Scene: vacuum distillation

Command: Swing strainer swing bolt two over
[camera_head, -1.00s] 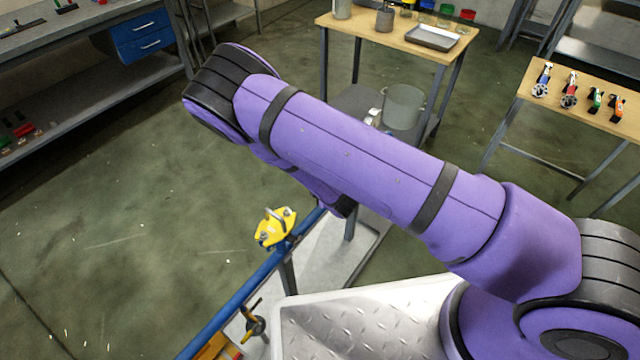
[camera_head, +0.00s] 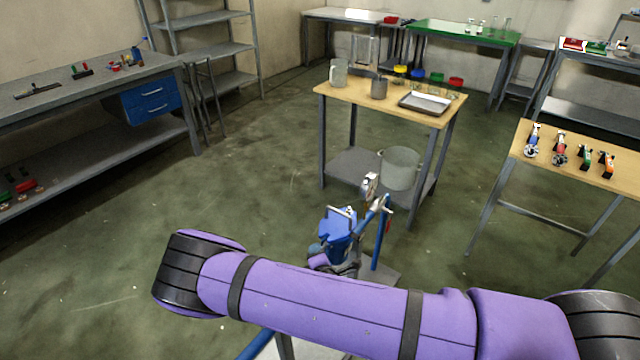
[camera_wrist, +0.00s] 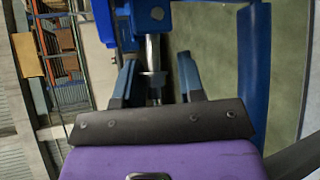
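The strainer (camera_head: 338,224), a blue body with a silver bar on top, stands on the blue pipework just beyond my arm in the head view. In the wrist view its blue body (camera_wrist: 175,15) fills the top centre. A silver upright rod with a collar, apparently a swing bolt (camera_wrist: 152,55), hangs below it. My gripper (camera_wrist: 160,75) is open, with one finger on each side of the rod and gaps visible on both sides. In the head view my arm hides most of the gripper and the lower strainer.
A blue upright pipe (camera_head: 382,240) rises right of the strainer, and a thick blue pipe (camera_wrist: 253,60) stands right of my gripper. A wooden table (camera_head: 350,92) with a grey pot (camera_head: 400,168) on its lower shelf stands behind. Open floor lies to the left.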

